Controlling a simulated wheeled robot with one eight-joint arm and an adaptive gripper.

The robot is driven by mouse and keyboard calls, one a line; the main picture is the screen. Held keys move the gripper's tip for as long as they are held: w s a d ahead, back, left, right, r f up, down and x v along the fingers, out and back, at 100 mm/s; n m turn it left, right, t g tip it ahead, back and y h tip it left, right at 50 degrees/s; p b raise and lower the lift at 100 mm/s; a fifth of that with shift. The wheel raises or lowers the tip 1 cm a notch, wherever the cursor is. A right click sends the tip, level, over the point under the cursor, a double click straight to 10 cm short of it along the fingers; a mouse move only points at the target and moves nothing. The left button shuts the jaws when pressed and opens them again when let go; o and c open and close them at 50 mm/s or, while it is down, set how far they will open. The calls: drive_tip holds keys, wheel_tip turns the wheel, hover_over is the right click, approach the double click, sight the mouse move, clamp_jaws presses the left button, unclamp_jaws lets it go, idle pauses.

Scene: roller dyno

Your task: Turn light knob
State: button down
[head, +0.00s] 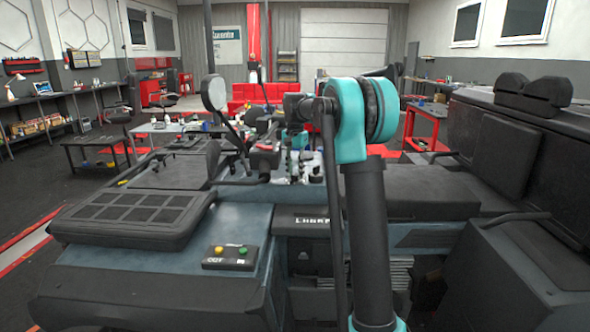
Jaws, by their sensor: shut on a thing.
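My arm rises in front of the vehicle and bends over at a teal elbow toward the dark console (312,172) in the middle. My gripper (266,156) is small and dark at the left side of this console, hard to separate from the parts around it. It is shut on a small part there, which seems to be the light knob. The knob itself and the contact are too small and too covered to make out. Several light-coloured levers or knobs stand on the console just right of the gripper.
A round mirror (214,93) stands up left of my arm. Workbenches and red cabinets stand farther back.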

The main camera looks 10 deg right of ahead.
sight(294, 174)
drive_tip(key=n, duration=0.4)
drive_tip(key=shift+n, duration=2.2)
drive_tip(key=shift+a, duration=0.1)
drive_tip(key=c, duration=1.2)
unclamp_jaws()
drive_tip(key=shift+r, duration=0.1)
wheel_tip(294, 174, up, 12)
